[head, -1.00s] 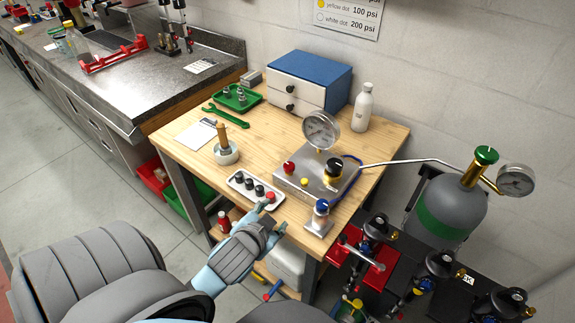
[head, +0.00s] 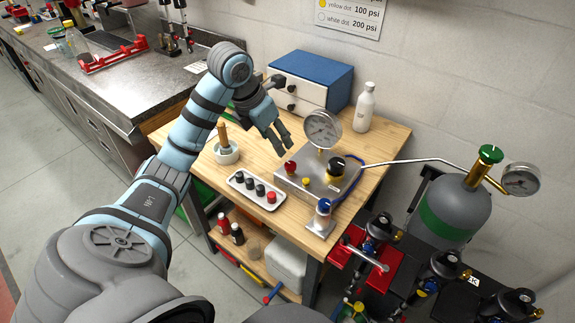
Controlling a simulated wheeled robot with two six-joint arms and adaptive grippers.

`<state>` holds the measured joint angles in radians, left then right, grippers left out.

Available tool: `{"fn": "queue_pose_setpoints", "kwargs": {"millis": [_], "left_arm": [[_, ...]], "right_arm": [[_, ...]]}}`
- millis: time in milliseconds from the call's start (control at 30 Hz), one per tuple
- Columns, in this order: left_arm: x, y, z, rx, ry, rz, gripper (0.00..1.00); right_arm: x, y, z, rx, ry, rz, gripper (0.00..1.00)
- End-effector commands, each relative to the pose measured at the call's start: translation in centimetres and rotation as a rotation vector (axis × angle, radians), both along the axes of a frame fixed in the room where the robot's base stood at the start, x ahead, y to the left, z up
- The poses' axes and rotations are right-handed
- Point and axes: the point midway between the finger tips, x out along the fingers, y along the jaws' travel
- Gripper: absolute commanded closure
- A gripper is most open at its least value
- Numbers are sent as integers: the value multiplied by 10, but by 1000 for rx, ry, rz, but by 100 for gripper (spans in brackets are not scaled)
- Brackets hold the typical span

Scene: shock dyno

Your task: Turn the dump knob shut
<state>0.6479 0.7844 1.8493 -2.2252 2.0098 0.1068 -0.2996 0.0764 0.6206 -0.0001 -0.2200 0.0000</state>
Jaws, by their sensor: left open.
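A metal control box (head: 308,187) sits on the wooden bench. A blue-capped knob (head: 323,208) stands on a small fitting at the box's front corner. No label shows which one is the dump knob. A pressure gauge (head: 321,130) rises behind the box. My left gripper (head: 281,146) is open and empty, above and just behind the red knob, fingers pointing down toward it. My right gripper is not in view.
A white tray (head: 243,192) of several black and red caps lies left of the box. A gas cylinder (head: 460,215) stands at right.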

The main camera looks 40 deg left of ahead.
Motion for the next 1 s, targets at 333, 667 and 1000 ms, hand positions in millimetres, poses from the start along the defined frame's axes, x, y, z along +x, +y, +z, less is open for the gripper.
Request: {"fn": "queue_pose_setpoints", "kwargs": {"millis": [333,667,1000], "left_arm": [[35,-8,-91,-6,2,-4,52],[44,-8,-109,-3,-2,-3,52],[44,-8,-109,-3,-2,-3,94]], "right_arm": [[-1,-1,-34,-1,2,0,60],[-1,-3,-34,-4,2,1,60],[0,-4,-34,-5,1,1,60]]}}
